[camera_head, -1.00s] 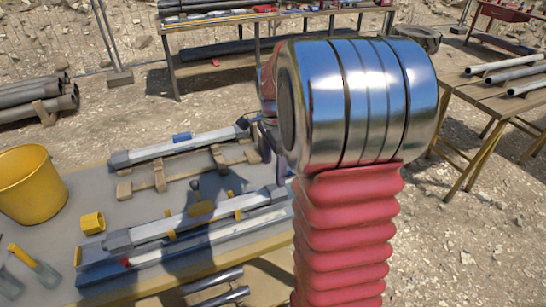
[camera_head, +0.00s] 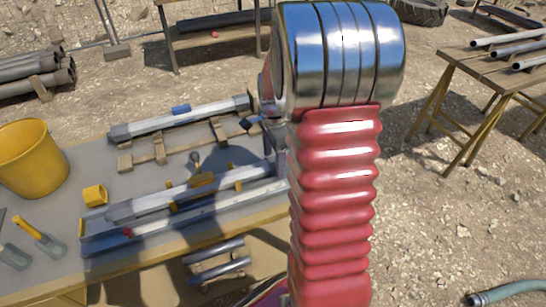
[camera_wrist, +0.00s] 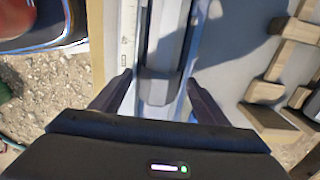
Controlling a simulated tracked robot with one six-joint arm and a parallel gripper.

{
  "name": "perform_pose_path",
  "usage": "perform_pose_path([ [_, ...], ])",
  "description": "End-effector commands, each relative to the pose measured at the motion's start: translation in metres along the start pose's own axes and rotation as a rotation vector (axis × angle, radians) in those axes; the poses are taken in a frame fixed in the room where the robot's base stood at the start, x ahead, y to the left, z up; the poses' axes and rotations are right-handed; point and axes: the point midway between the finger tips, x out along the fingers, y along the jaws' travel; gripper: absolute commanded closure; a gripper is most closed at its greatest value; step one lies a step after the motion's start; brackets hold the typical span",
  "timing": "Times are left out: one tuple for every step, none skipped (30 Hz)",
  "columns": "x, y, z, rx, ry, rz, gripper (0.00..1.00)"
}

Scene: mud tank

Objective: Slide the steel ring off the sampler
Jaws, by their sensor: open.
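The sampler (camera_head: 160,203) is a long grey tube lying in a shallow channel along the table's front edge, with yellow pieces on it. In the wrist view its tube (camera_wrist: 165,45) runs down the middle and has a wider grey collar (camera_wrist: 157,88) near the end. I cannot tell for sure that this collar is the steel ring. My gripper (camera_wrist: 158,80) is open, its dark fingers on either side of the tube, and no contact shows. In the head view my arm hides most of the gripper and the sampler's right end.
A second grey tube (camera_head: 180,119) with a blue band lies behind, near a wooden cradle (camera_head: 158,150). A scale strip (camera_wrist: 128,35) lies left of the sampler in the wrist view. A yellow bucket (camera_head: 30,165) and yellow ring (camera_head: 95,195) stand left. Gravel lies beyond the table's front edge.

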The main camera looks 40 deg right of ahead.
Motion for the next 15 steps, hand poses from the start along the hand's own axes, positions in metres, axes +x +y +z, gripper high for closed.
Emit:
perform_pose_path([
  [-0.0001,0.0,-0.0001,0.0,0.0,0.0,0.31],
  [-0.0002,0.0,-0.0001,0.0,0.0,0.0,0.33],
  [-0.0002,0.0,-0.0001,0.0,0.0,0.0,0.36],
  [-0.0002,0.0001,-0.0001,0.0,0.0,0.0,0.38],
  [-0.0003,0.0001,-0.0002,0.0,0.0,0.0,0.4],
  [-0.0003,0.0001,-0.0002,0.0,0.0,0.0,0.43],
  [-0.0003,0.0001,-0.0002,0.0,0.0,0.0,0.45],
  [-0.0003,0.0001,-0.0002,0.0,0.0,0.0,0.47],
  [-0.0003,0.0001,-0.0002,0.001,0.0,0.0,0.5],
  [-0.0003,0.0001,-0.0002,0.001,0.0,0.0,0.52],
  [-0.0004,0.0001,-0.0003,0.001,0.0,0.0,0.54],
  [-0.0004,0.0001,-0.0003,0.001,0.0,0.0,0.57],
  [-0.0004,0.0001,-0.0003,0.001,0.0,0.0,0.59],
  [-0.0004,0.0001,-0.0003,0.001,0.0,0.0,0.61],
  [-0.0004,0.0001,-0.0004,0.001,0.0,0.0,0.64],
])
